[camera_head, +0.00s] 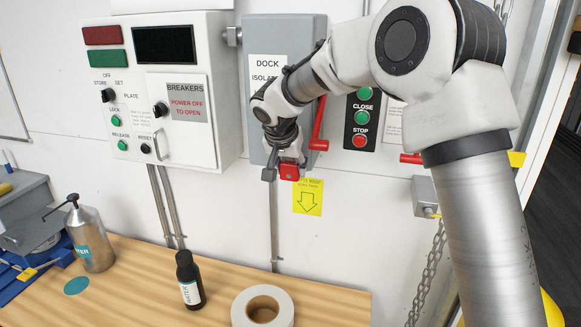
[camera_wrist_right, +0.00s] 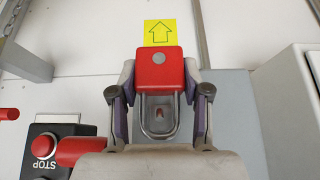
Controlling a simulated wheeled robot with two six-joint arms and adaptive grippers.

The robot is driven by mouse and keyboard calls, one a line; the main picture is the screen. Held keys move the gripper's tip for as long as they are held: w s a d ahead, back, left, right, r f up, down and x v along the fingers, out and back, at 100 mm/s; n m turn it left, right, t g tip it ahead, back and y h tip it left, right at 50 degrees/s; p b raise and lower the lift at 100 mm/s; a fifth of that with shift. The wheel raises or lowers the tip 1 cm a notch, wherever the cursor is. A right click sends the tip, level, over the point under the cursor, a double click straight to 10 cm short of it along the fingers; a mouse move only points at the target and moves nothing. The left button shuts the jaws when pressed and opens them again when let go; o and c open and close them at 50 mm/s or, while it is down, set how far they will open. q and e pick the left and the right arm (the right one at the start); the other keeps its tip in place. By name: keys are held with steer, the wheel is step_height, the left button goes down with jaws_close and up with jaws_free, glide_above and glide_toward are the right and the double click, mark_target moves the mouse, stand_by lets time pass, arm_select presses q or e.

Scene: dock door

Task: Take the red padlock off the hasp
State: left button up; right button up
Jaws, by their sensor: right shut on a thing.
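The red padlock (camera_head: 289,173) is at the lower edge of the grey dock isolator box (camera_head: 257,100). It fills the space between the fingers of my right gripper (camera_head: 284,167), which is shut on its body. The right wrist view shows the padlock (camera_wrist_right: 159,68) with the right gripper's fingers (camera_wrist_right: 159,82) on both its sides. Its metal shackle (camera_wrist_right: 160,132) loops over the grey hasp (camera_wrist_right: 159,106); I cannot tell whether it still passes through. My left gripper is not in view.
A red lever (camera_head: 319,125) stands close to the right of my gripper. A yellow note (camera_head: 308,198) with an arrow is on the wall below. The bench (camera_head: 140,280) holds a black bottle (camera_head: 189,280), a tape roll (camera_head: 263,308) and a metal can (camera_head: 90,238).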

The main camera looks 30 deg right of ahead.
mark_target(285, 175)
steer(key=shift+s+a+b, duration=0.95)
steer(key=shift+s+a, duration=0.4)
steer(key=shift+a, duration=0.25)
steer(key=s+a+b, duration=0.1)
steer(key=s+a, duration=0.5)
steer(key=a, duration=0.1)
steer(key=shift+b, duration=0.35)
steer(key=shift+s+a, duration=0.1)
